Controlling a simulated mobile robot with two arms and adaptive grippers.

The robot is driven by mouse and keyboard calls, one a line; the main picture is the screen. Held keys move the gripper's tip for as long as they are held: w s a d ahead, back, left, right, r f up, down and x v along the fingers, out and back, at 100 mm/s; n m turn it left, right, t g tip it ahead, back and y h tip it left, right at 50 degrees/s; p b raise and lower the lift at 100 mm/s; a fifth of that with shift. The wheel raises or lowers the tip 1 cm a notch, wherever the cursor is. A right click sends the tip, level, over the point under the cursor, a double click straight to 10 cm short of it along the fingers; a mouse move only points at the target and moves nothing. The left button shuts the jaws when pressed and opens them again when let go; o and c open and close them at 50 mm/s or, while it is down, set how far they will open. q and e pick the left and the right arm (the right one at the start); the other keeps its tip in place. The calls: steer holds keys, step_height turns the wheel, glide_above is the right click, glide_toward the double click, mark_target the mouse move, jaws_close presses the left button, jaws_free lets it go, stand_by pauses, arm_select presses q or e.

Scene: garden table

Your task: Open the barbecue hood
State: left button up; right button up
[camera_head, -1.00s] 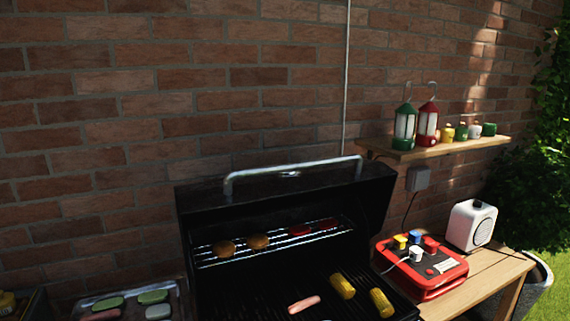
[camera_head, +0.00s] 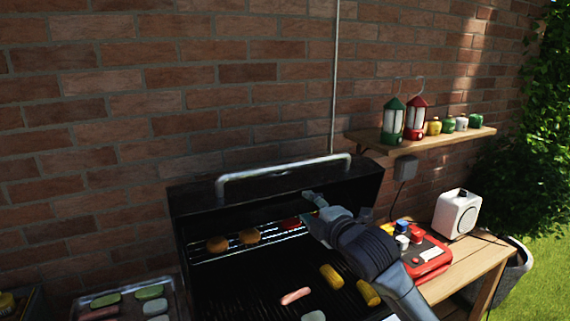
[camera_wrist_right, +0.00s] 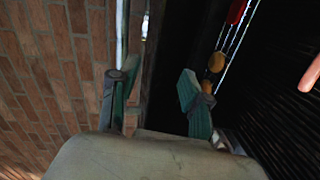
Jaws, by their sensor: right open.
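The black barbecue hood (camera_head: 190,203) stands raised, with the grill and warming rack showing below it. Its silver handle (camera_head: 285,171) runs along the top edge. My right gripper (camera_head: 312,199) is in front of the hood's inner face, a little below the right part of the handle. In the right wrist view, the right gripper (camera_wrist_right: 155,90) is open, its two greenish fingers apart. A dark edge of the hood (camera_wrist_right: 157,60) shows between and beyond the fingers; I cannot tell whether they touch it. My left gripper is not in view.
Buns (camera_head: 218,244) lie on the warming rack, and corn (camera_head: 331,277) and a sausage (camera_head: 295,296) on the grill. A food tray (camera_head: 172,290) is at left. A side table (camera_head: 480,262) holds a red box (camera_head: 432,262) and a white speaker (camera_head: 457,214). A shelf (camera_head: 425,139) holds lanterns.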

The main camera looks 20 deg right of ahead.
steer(key=n+t, duration=0.1)
glide_toward(287, 167)
steer(key=s, duration=0.3)
steer(key=w+p, duration=0.1)
steer(key=w, duration=0.3)
steer(key=w+p, duration=0.2)
steer(key=w, duration=0.2)
steer(key=w+p, duration=0.2)
steer(key=w, duration=0.2)
steer(key=shift+w+a+f, duration=0.1)
steer(key=shift+w+a, duration=0.25)
steer(key=shift+a, duration=0.05)
steer(key=shift+w+f, duration=0.2)
steer(key=shift+w, duration=0.5)
jaws_close()
